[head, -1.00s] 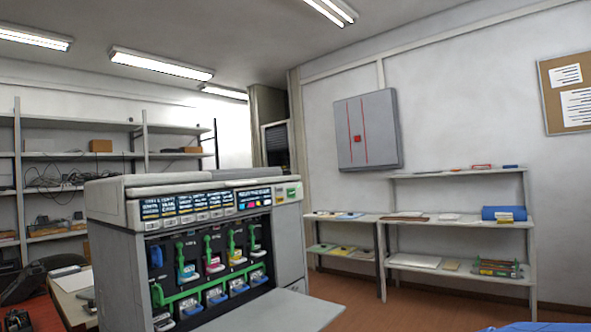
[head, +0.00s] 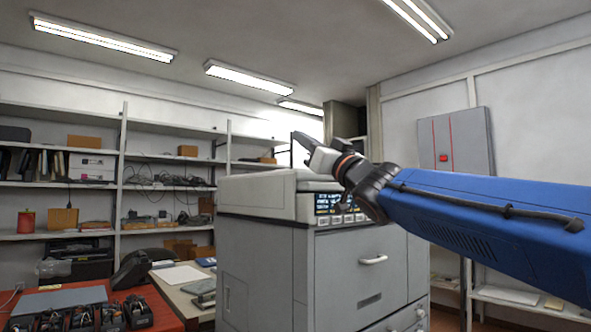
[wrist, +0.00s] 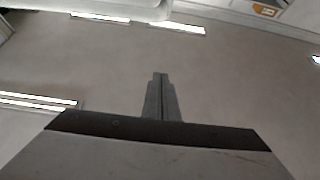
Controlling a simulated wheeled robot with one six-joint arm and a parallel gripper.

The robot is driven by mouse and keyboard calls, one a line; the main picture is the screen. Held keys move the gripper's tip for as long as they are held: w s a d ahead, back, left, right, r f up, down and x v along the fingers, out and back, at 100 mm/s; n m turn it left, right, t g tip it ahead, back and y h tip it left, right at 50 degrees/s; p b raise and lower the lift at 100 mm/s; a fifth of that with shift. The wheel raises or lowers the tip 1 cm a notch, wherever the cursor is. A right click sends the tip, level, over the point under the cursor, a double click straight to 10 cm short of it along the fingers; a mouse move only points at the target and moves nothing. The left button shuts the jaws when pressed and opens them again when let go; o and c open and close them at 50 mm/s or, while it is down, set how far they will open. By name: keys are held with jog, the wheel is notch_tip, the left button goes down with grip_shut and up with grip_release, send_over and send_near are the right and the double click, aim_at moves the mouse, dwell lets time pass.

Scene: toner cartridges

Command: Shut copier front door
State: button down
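The grey copier (head: 262,262) stands in the middle of the head view. My gripper (head: 297,142) is raised above the copier's top in the picture, pointing up and left, apart from the door. In the wrist view its two fingers (wrist: 160,76) are together with nothing between them. My blue forearm covers the copier's upper right part.
A red table (head: 75,298) with several dark cartridges is at the lower left. A side desk (head: 180,274) stands beside the copier. Shelves (head: 122,160) line the back wall. A grey wall cabinet (head: 455,140) hangs at right. The wrist view shows mostly bare ceiling.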

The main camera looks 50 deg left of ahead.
jog(key=d, duration=0.8)
jog(key=shift+d, duration=0.15)
